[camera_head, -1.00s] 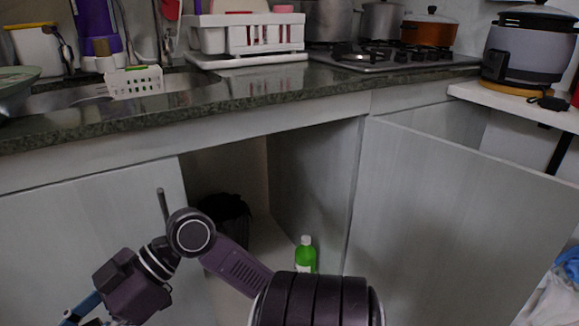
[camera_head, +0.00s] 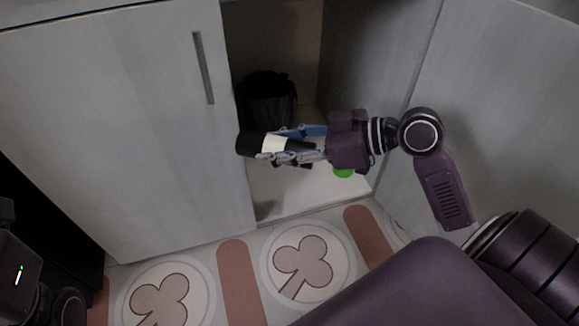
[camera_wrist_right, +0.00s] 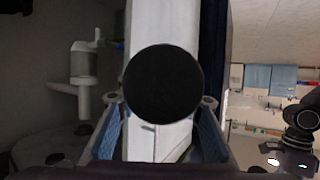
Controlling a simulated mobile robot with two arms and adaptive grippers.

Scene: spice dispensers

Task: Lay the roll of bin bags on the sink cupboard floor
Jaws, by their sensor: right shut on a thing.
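The roll of bin bags (camera_head: 250,144) is black with a white band. My right gripper (camera_head: 274,146) is shut on it and holds it sideways in the opening of the sink cupboard. In the right wrist view the roll's round black end (camera_wrist_right: 163,85) shows between the two fingers. The pale cupboard floor (camera_head: 290,192) shows below the gripper. I cannot tell exactly how high the roll is above it. My left gripper is not in view.
A black bin (camera_head: 266,98) stands at the left inside the cupboard, behind the roll. A green bottle (camera_head: 343,173) is mostly hidden by my right gripper. The closed left door (camera_head: 120,130) borders the opening. Pale floor shows in front of the bin.

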